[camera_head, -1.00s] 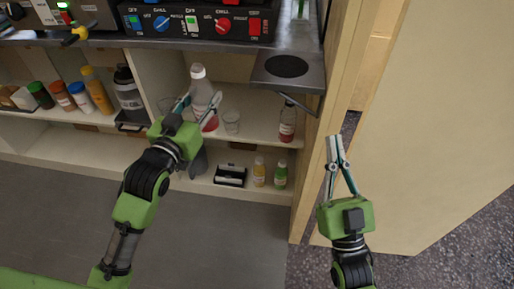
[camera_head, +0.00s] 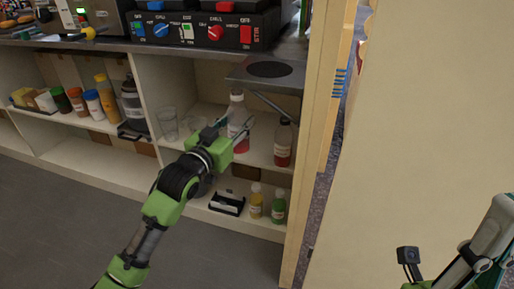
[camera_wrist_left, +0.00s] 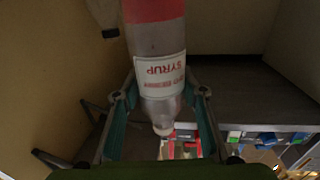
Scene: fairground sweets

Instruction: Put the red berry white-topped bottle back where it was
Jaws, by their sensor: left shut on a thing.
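The white-topped bottle (camera_head: 237,101) has a clear upper part and red contents low down. My left gripper (camera_head: 238,128) is shut on it, one finger to each side, in the upper shelf compartment under the grey bracket. In the left wrist view the bottle (camera_wrist_left: 160,45) shows upside down between the fingers, with a white "SYRUP" label and a red band. Whether its base touches the shelf board (camera_head: 252,160) cannot be told. My right gripper (camera_head: 465,262) is partly in view at the lower right corner; its fingertips are not clear.
A dark red bottle (camera_head: 283,145) stands close on the right. Clear glasses (camera_head: 167,124) stand to the left. Below are a black-and-white box (camera_head: 227,204), a yellow bottle (camera_head: 256,203) and a green bottle (camera_head: 278,207). The grey bracket (camera_head: 266,72) overhangs; a cream panel is at the right.

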